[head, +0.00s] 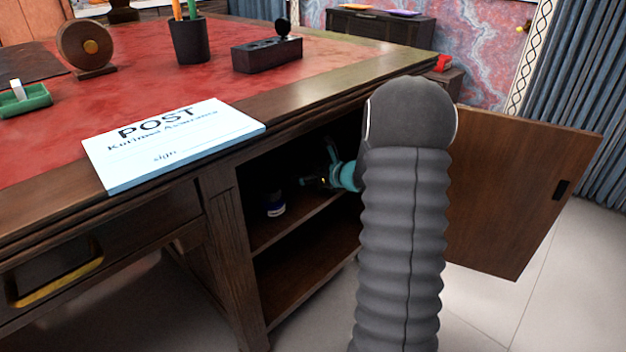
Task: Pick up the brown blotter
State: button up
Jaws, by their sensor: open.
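I cannot tell for sure which thing is the brown blotter.
The cabinet door (525,190) stands open at right. A small white and blue jar (274,205) stands on the shelf. On the desktop are a POST pad (170,150), a pen cup (190,40), a dark box (267,55) and a green tray (25,101).

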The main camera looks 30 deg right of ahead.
jog(key=shift+w+f, duration=0.15)
jog(key=shift+w, duration=0.05)
jog(key=c, duration=1.4)
jog(key=shift+c, duration=0.2)
